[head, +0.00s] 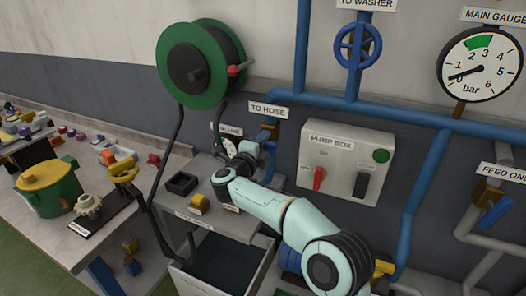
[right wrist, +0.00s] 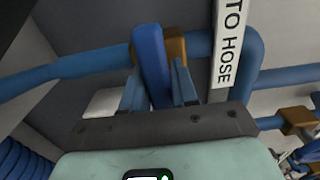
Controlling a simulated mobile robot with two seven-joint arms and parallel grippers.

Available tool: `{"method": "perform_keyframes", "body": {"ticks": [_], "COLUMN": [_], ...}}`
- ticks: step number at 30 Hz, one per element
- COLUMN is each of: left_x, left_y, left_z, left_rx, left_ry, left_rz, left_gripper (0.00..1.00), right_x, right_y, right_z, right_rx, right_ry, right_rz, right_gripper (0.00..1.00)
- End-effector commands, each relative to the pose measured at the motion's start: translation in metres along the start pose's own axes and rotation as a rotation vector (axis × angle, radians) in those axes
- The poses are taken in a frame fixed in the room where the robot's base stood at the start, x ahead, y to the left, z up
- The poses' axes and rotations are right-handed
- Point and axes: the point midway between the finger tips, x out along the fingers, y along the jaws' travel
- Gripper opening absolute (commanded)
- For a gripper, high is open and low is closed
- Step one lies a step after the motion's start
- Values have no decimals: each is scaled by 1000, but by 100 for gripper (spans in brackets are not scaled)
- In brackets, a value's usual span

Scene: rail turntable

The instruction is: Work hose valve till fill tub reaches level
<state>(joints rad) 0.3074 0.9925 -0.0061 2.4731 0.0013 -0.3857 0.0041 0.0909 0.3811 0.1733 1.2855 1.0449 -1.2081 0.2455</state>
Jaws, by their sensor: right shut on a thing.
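The hose valve (head: 269,131) sits on the blue pipe under the "TO HOSE" label. In the right wrist view its brass body (right wrist: 176,46) and blue lever (right wrist: 151,60) show close up. My right gripper (right wrist: 160,88) has its fingers on both sides of the lever and is shut on it. In the head view my right arm reaches up from the lower right and mostly hides the valve. The tub (head: 262,268) is a light box with a dark inside at the bottom; I cannot tell its level. My left gripper is not in view.
A pump box (head: 344,150) with a red switch is right of my arm. The main gauge (head: 481,68) needle points just below 1. A workbench (head: 50,238) holds a green-yellow pot (head: 48,187).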

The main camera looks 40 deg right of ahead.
Motion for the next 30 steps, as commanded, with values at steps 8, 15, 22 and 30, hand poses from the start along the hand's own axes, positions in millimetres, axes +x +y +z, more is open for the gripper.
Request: {"method": "perform_keyframes", "body": {"ticks": [8,15,22,30], "left_x": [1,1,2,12], "left_y": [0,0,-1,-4], "left_z": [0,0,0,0], "left_rx": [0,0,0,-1], "left_ry": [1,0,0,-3], "left_rz": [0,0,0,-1], "left_gripper": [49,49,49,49], "right_x": [0,0,-2,-43], "right_y": [0,0,0,1], "right_z": [0,0,0,1], "right_rx": [27,25,23,24], "right_ry": [0,1,0,-4], "right_rz": [3,3,3,2], "right_gripper": [0,49,49,49]}}
